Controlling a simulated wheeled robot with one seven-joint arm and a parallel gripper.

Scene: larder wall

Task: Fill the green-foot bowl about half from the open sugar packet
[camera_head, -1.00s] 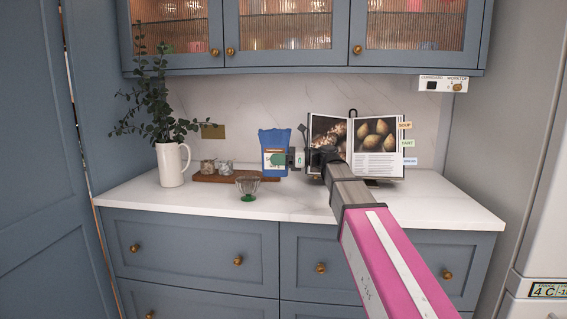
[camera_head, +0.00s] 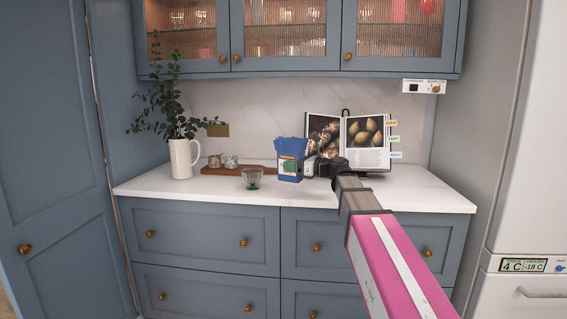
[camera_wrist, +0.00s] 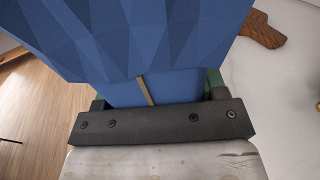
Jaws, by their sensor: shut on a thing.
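The blue sugar packet (camera_head: 291,160), with a pale label and a jagged top, is near the front of the worktop. My gripper (camera_head: 315,166) is shut on it from the right side. In the wrist view the packet's blue faceted side (camera_wrist: 150,40) fills the top of the picture between the jaws. The glass bowl with the green foot (camera_head: 252,177) stands upright on the worktop just left of the packet, apart from it. Its contents are too small to make out. Whether the packet touches the worktop I cannot tell.
A wooden board (camera_head: 235,170) with small jars lies behind the bowl. A white jug (camera_head: 183,158) with leafy stems stands at the left. An open cookbook (camera_head: 365,140) stands behind my gripper. The worktop's front right (camera_head: 425,195) is clear.

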